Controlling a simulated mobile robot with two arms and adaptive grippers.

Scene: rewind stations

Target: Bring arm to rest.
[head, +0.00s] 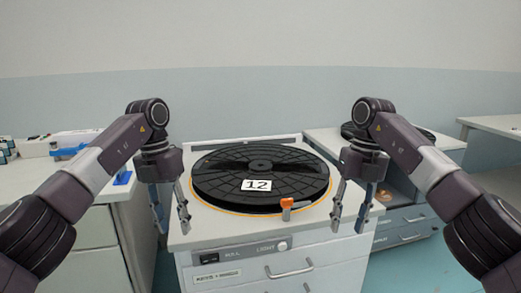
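My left gripper (169,222) hangs pointing down at the left front corner of the middle station, with its two fingers apart and nothing between them. My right gripper (348,222) hangs pointing down at the right front corner of the same station, its fingers also apart and empty. Both arms reach in from the lower sides and bend down at the wrist. Between the grippers, a large black reel (262,164) with a white label marked 12 (256,185) lies flat on the station top (200,236). Neither gripper touches the reel.
An orange-handled part (287,205) stands at the reel's front edge. The station front has a panel and drawers (290,272). A left counter (60,185) holds small items, including a blue object (122,178). Another station with a dark reel (420,134) stands behind at right.

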